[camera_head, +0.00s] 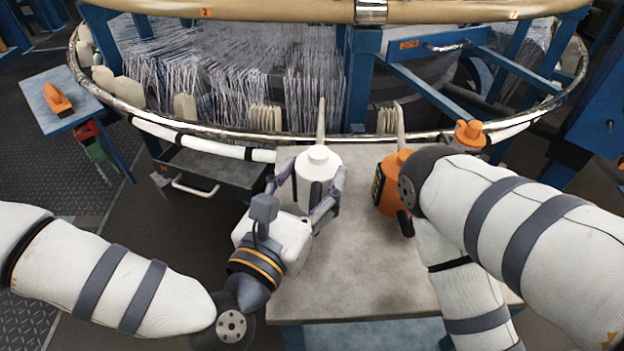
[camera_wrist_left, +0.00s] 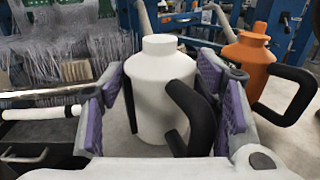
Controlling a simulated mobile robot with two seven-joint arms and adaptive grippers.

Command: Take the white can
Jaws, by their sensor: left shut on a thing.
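The white can (camera_head: 318,162) has a narrow neck, a spout and a black handle, and stands upright at the left part of the grey table. It also shows large in the left wrist view (camera_wrist_left: 160,82), with its handle towards the camera. My left gripper (camera_head: 316,192) is around the can, with a purple-padded finger on each side, and is shut on it. In the left wrist view the fingers (camera_wrist_left: 165,108) flank the body. Whether the can's base touches the table is hard to tell. My right arm comes in from the right; its gripper is hidden behind the arm.
An orange can (camera_head: 388,188) with a black handle stands to the right, partly behind my right arm. The loom's metal ring (camera_head: 262,136) runs just behind the table (camera_head: 355,255). A small blue side table (camera_head: 62,112) holds an orange object. The table's front middle is clear.

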